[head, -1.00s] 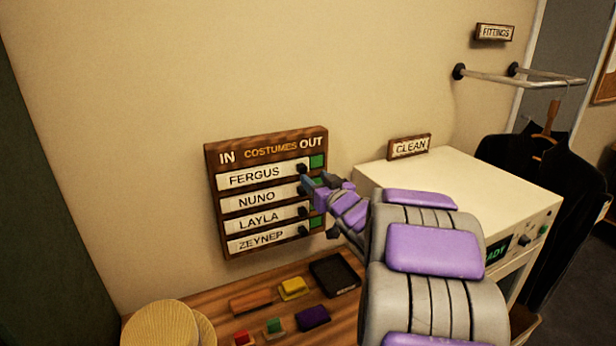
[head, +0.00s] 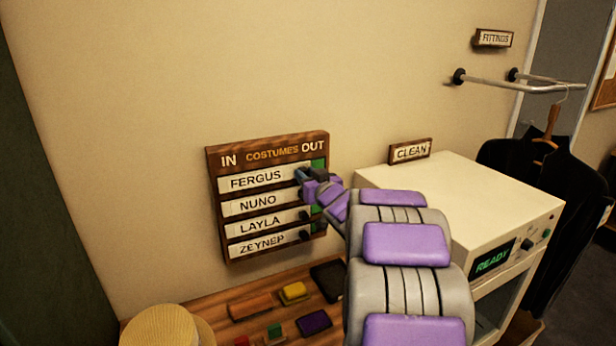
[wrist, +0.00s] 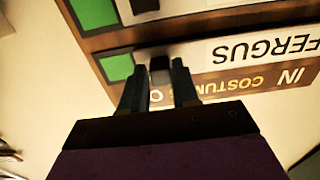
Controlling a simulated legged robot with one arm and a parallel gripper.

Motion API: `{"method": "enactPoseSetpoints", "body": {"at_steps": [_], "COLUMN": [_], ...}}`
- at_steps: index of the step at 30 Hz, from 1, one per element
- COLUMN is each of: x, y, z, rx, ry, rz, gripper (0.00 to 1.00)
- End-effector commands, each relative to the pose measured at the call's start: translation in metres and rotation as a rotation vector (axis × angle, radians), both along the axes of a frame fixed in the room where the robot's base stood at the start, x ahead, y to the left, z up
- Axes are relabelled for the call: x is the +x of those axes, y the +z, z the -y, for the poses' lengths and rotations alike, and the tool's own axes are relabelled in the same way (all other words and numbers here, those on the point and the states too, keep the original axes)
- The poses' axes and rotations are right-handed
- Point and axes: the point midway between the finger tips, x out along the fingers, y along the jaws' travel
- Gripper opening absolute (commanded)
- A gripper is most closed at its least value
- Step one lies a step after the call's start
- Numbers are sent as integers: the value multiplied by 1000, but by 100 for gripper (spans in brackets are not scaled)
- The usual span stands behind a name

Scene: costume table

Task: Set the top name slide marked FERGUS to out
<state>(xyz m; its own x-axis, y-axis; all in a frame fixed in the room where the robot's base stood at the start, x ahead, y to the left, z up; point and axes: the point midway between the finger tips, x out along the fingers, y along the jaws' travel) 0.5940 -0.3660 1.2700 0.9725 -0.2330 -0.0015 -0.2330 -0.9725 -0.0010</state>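The wooden costumes board (head: 213,200) hangs on the wall, with IN at its left and OUT at its right. The top slide, marked FERGUS (head: 256,180), sits toward the IN side, with green showing at its right end. The wrist view shows this slide upside down (wrist: 260,48), with its black knob (wrist: 160,70) and a green patch (wrist: 117,67). My gripper (head: 302,175) is at the knob end of the top slide. In the wrist view my gripper (wrist: 159,82) has its fingers apart, one on each side of the knob, with gaps visible. Contact cannot be told.
The NUNO (head: 257,205), LAYLA (head: 258,225) and ZEYNEP (head: 261,243) slides lie below, also toward IN. A white cabinet (head: 470,180) showing READY stands at right. A wooden table (head: 190,305) below holds small coloured blocks and a straw hat (head: 160,328).

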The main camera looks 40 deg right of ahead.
Motion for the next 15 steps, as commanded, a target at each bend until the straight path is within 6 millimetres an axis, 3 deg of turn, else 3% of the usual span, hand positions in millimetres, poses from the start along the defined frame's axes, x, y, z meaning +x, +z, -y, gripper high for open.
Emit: {"method": "enactPoseSetpoints", "body": {"at_steps": [9, 15], "x": [0, 0], "y": [0, -1], "z": [1, 2], "rx": [1, 1], "ry": [1, 0], "rz": [0, 0], "gripper": [0, 0]}}
